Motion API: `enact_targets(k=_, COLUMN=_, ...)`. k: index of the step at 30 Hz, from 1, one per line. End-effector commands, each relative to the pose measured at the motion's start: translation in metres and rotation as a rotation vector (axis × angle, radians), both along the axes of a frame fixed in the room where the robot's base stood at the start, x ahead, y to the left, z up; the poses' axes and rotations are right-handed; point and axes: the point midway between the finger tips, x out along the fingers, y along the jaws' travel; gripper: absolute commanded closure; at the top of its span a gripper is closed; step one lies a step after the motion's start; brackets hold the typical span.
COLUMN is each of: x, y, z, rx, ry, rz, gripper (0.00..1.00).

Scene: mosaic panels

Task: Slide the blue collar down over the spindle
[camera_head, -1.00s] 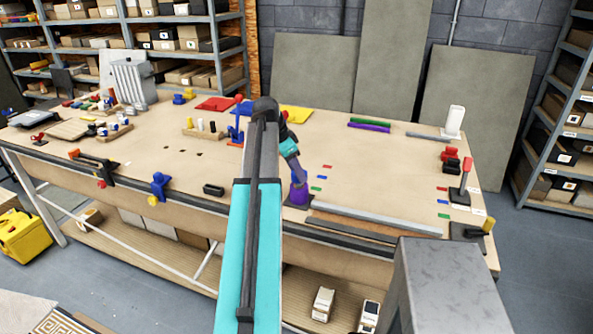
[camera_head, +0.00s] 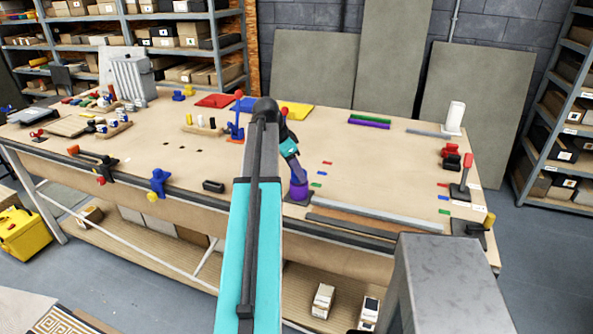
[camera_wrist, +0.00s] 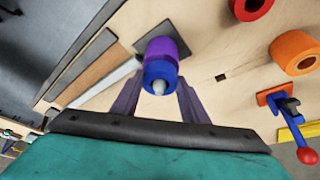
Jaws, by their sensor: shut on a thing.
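The blue collar (camera_wrist: 160,71) is between the fingertips of my gripper (camera_wrist: 160,78) in the wrist view, and the gripper is shut on it. The pale rounded tip of the spindle (camera_wrist: 159,87) shows through the collar, so the collar is around the spindle. A purple ring (camera_wrist: 165,46) sits beyond the blue collar, nearer the dark base plate (camera_wrist: 181,33). Whether the two rings touch is not clear. In the head view the purple ring (camera_head: 299,190) stands on its plate near the table's front edge, just below my gripper (camera_head: 297,172); the blue collar is hard to make out there.
A red ring (camera_wrist: 251,8), an orange ring (camera_wrist: 296,52) and a blue clamp with a red knob (camera_wrist: 285,105) are to the right in the wrist view. A long grey bar (camera_head: 375,216) lies to the right of the spindle. The tabletop behind it is mostly clear.

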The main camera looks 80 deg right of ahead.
Motion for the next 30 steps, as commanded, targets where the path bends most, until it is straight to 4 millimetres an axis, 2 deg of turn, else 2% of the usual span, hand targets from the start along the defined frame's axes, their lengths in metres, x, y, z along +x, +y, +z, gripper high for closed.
enact_targets(k=18, x=-0.0001, y=-0.0002, z=-0.0097, rx=-0.001, ry=0.000, rz=0.000, gripper=0.94)
enact_targets(k=19, x=-0.0001, y=-0.0003, z=-0.0095, rx=-0.001, ry=0.000, rz=0.000, gripper=0.58)
enact_targets(k=22, x=-0.0001, y=-0.0003, z=-0.0092, rx=-0.001, ry=0.000, rz=0.000, gripper=0.41)
enact_targets(k=23, x=0.0000, y=-0.0002, z=-0.0092, rx=-0.001, ry=0.000, rz=0.000, gripper=0.38)
enact_targets(k=30, x=0.0001, y=0.0001, z=-0.0101, rx=0.000, ry=0.000, rz=0.000, gripper=0.38)
